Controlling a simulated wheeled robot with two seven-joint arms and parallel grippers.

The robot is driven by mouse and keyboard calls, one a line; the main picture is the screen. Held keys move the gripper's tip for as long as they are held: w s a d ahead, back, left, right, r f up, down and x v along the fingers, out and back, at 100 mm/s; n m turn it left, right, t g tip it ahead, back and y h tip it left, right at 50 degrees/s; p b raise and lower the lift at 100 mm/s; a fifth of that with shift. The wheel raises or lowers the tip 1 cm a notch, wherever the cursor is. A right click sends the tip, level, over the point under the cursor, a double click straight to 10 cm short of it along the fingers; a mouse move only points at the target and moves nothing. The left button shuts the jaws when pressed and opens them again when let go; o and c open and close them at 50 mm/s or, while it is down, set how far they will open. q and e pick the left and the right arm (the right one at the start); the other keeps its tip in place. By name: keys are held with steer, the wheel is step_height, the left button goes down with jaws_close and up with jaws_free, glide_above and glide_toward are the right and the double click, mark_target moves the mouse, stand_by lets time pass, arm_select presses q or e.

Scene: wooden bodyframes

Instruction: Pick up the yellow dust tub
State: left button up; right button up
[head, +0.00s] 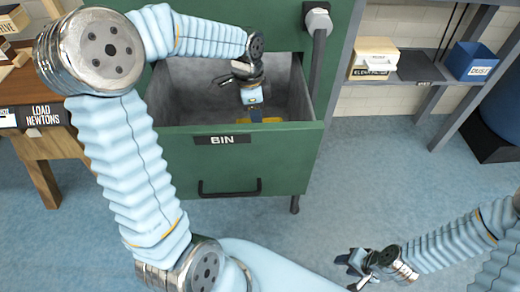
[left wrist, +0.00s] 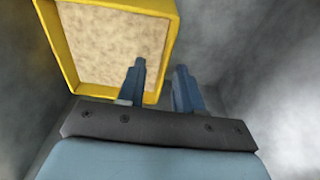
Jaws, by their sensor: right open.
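The yellow dust tub (left wrist: 171,45) is a square tub filled with pale, grainy dust. In the head view, only a strip of yellow (head: 270,120) shows low inside the green drawer marked BIN (head: 282,152), whose front hides the rest. My left gripper (head: 256,113) reaches down into this drawer. In the left wrist view, its fingers (left wrist: 160,85) are apart, one over the dust and one outside the tub's right wall. Whether they touch the wall cannot be told. My right gripper (head: 352,268) is open and empty above the floor at the lower right.
The drawer's grey walls (head: 188,92) surround the left gripper. A wooden table (head: 45,145) stands at the left. Shelves at the right hold a blue DUST bin (head: 472,62) and a pale box (head: 374,52). The floor before the drawer is clear.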

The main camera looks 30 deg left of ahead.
mark_target(266, 120)
arm_select(q)
steer(key=f, duration=0.3)
steer(key=w+f, duration=0.1)
steer(key=f, duration=0.1)
steer(key=shift+d, duration=0.3)
jaws_close()
steer(key=shift+w+r, duration=0.1)
stand_by(0.9)
